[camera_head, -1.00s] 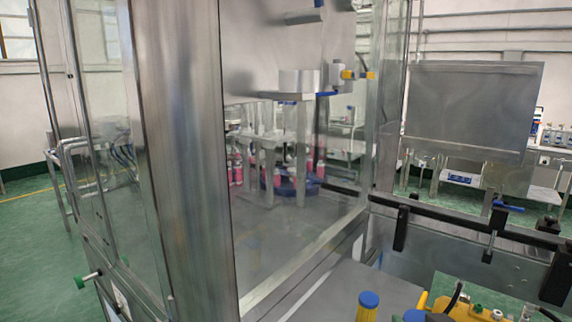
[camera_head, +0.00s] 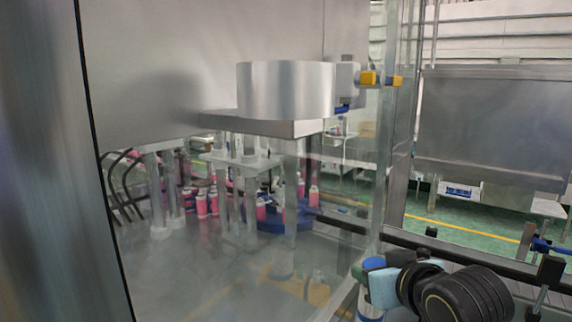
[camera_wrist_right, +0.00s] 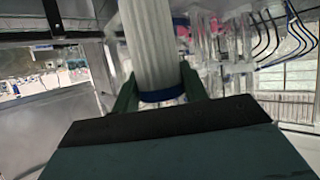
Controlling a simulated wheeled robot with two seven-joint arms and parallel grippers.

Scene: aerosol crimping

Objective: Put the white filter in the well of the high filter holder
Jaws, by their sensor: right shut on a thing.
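The white filter (camera_wrist_right: 150,45) is a ribbed white cylinder with a blue end. It stands between the fingers of my right gripper (camera_wrist_right: 158,88), which is shut on it, in the right wrist view. In the head view my right gripper (camera_head: 384,284) is at the lower right, and the filter's blue end (camera_head: 373,264) shows above it. A silver cylindrical housing (camera_head: 285,90), which looks like the high filter holder, sits on a raised plate up and left of the gripper. Its well is hidden from this angle. My left gripper is out of view.
A clear panel edge (camera_head: 395,150) stands upright behind my right gripper. Pink bottles (camera_head: 262,210) stand among metal posts below the plate. A thick metal post (camera_head: 50,160) fills the left side.

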